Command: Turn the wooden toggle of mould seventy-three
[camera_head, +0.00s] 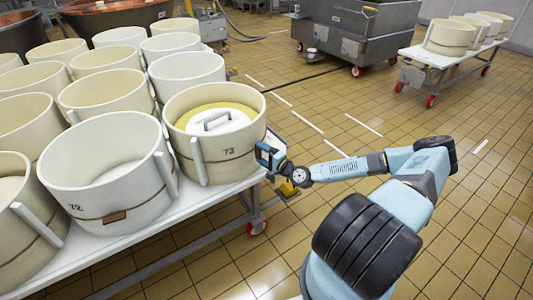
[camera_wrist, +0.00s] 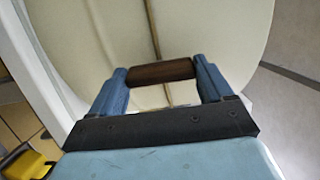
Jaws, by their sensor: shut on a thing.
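Mould seventy-three (camera_head: 232,150) is a cream round mould with "73" on its side, standing at the table's right edge. A lid with a handle (camera_head: 216,121) sits inside it over a yellow layer. My gripper (camera_head: 268,153) is at the mould's right side. In the wrist view, my gripper (camera_wrist: 162,84) is shut on the brown wooden toggle (camera_wrist: 162,72), with one blue finger at each end. The toggle lies crosswise over a cord (camera_wrist: 154,35) that runs along the mould's wall. In the head view the toggle is hidden.
Mould seventy-two (camera_head: 105,180) stands just left, with its own brown toggle (camera_head: 115,217). Several more moulds fill the white table (camera_head: 130,245). A wheeled grey vat (camera_head: 355,30) and a cart with moulds (camera_head: 440,58) stand behind. The tiled floor at right is open.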

